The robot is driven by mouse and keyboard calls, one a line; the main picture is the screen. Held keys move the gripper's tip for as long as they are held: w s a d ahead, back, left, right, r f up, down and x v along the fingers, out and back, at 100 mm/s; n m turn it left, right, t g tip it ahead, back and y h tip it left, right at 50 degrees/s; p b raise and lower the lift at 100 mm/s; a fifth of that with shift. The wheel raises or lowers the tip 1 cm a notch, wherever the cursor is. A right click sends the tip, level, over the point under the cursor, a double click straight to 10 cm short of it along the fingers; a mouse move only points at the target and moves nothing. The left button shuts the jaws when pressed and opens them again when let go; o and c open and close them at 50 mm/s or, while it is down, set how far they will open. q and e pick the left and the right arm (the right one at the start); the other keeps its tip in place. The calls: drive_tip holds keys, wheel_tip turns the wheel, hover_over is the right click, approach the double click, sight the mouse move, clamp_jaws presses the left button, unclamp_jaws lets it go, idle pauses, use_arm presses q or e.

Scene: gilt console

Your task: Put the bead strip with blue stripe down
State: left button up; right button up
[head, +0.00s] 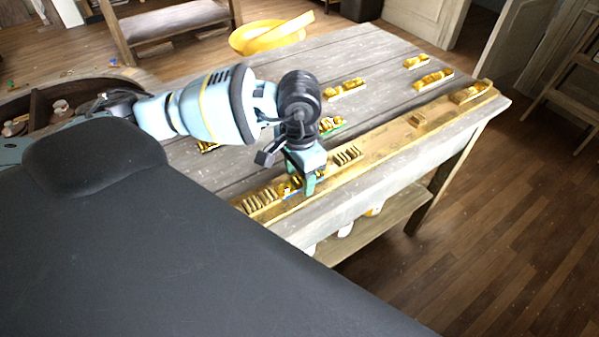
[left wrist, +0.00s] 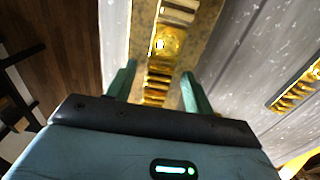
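The gold bead strip with blue stripe (head: 291,190) lies in the long gilt rail along the table's front edge, between ribbed gold pieces. Its blue edge shows as a thin line in the head view. My left gripper (head: 306,182) points down over it, with its fingers low at the rail. In the left wrist view, the green fingers (left wrist: 160,88) are apart, on either side of the gold strip (left wrist: 163,45), with bare rail showing between them and the gold. The strip's near end is hidden by the gripper body. My right gripper is not in view.
The gilt rail (head: 385,143) runs along the front of the grey plank table (head: 250,62). A green-edged gold piece (head: 331,125) and other gold pieces (head: 343,88) (head: 433,79) lie behind it.

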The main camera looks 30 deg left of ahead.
sight(299, 177)
use_arm(q)
drive_tip(key=shift+r, duration=0.1)
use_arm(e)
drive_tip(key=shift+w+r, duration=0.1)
use_arm(q)
drive_tip(key=shift+r, duration=0.25)
wheel_tip(299, 177, up, 12)
drive_tip(key=shift+f+b, duration=0.15)
drive_tip(key=shift+b, duration=0.3)
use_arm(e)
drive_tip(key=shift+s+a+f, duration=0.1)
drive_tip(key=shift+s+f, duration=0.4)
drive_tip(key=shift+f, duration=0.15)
